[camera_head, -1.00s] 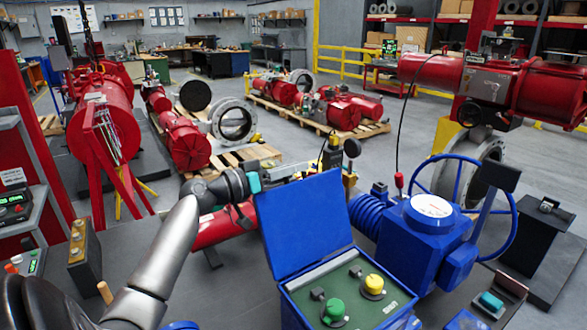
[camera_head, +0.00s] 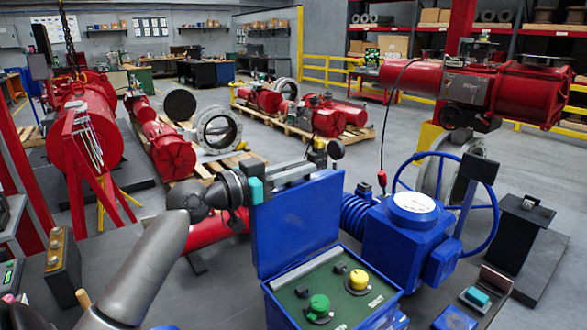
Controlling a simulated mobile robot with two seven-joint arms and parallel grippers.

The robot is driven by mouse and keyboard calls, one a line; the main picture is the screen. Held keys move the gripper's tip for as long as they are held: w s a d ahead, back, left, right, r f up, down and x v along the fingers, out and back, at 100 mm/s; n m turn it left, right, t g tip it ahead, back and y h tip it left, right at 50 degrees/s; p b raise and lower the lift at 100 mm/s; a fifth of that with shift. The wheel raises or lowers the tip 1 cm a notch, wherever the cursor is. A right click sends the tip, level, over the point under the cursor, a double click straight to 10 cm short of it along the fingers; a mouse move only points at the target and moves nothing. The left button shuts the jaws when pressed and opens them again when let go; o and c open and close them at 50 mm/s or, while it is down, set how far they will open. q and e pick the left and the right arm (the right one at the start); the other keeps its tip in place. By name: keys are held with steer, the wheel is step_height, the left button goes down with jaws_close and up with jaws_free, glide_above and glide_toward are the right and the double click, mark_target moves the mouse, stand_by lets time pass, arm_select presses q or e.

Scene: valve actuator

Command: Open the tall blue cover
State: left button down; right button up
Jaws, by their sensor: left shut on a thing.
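The tall blue cover (camera_head: 298,222) is the lid of a blue control box (camera_head: 345,300). It stands raised, nearly upright, at the back of the box. The box's green panel is exposed, with a green knob (camera_head: 318,306) and a yellow knob (camera_head: 358,281). My left gripper (camera_head: 288,178) is at the cover's top left edge, shut on the cover; its fingertips are partly hidden there. My right gripper is out of view.
A blue valve actuator (camera_head: 405,235) with a large blue handwheel (camera_head: 492,215) stands close to the right of the box. A grey battery-like block (camera_head: 62,265) stands at the left. Red valves on pallets (camera_head: 200,160) lie farther back.

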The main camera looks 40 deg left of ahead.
arm_select(q)
steer(key=c, duration=0.8)
jaws_free()
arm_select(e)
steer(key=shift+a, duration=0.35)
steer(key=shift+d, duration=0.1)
arm_select(q)
steer(key=shift+s+a+f+b, duration=0.2)
steer(key=shift+s+b, duration=0.1)
steer(key=shift+s, duration=0.35)
steer(key=b+v, duration=0.4)
steer(key=v, duration=1)
steer(key=shift+r, duration=0.2)
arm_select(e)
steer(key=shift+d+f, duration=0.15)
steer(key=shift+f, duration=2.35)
arm_select(q)
steer(key=shift+w, duration=0.1)
